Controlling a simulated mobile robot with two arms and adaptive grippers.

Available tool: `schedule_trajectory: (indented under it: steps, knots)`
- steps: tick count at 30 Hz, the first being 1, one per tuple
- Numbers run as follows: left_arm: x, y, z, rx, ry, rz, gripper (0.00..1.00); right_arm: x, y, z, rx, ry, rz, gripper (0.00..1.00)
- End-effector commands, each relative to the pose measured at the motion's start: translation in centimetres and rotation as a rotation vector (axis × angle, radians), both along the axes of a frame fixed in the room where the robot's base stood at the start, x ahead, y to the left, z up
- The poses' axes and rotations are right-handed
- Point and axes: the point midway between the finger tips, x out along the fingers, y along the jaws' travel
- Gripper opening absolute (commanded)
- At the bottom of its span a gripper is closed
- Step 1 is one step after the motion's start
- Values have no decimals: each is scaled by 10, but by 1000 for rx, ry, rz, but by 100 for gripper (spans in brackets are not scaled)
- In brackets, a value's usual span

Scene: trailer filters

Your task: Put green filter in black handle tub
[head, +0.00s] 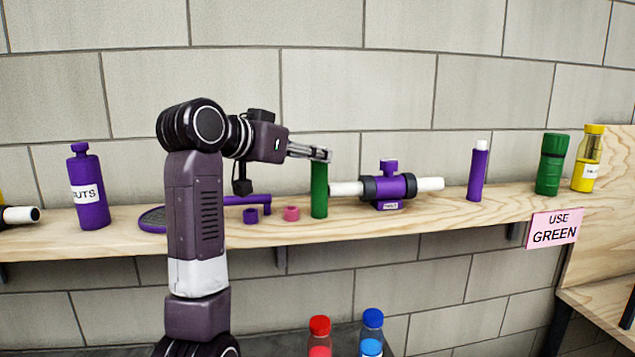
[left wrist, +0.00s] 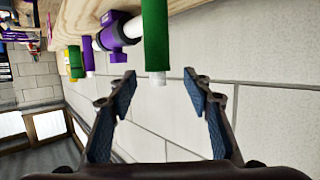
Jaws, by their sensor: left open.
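The green filter (head: 319,190) stands upright on the wooden shelf, a slim green cylinder. Its top end is hidden by my left gripper (head: 325,155) in the head view. In the left wrist view the green filter (left wrist: 156,35) shows with its white tip between and slightly beyond the open fingertips of my left gripper (left wrist: 158,76). The fingers appear clear of it on both sides. My right gripper is not in view. I cannot make out a tub with a black handle.
The wooden shelf (head: 420,213) also holds a purple filter housing with white pipes (head: 392,187), a purple cylinder (head: 478,172), a green bottle (head: 551,165), a yellow bottle (head: 587,160), a purple bottle (head: 88,190) and small rings (head: 291,213). A "USE GREEN" sign (head: 554,228) hangs at right.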

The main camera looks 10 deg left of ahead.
Motion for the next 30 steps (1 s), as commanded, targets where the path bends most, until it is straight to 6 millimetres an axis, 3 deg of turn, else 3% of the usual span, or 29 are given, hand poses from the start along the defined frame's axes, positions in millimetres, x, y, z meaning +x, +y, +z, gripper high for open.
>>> schedule_trajectory:
  steps: [3, 7, 16, 28, 30]
  knots:
    - [16, -11, -2, -1, 6, -3, 46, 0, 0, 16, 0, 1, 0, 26]
    - [30, -15, -9, 1, 4, 0, 46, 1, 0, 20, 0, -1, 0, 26]
    - [35, -17, -12, 2, 0, 0, 46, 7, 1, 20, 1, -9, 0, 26]
    - [35, -17, -12, 3, 0, 1, 3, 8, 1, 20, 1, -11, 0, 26]
    - [35, -17, -12, 2, -1, 1, 0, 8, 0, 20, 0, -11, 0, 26]
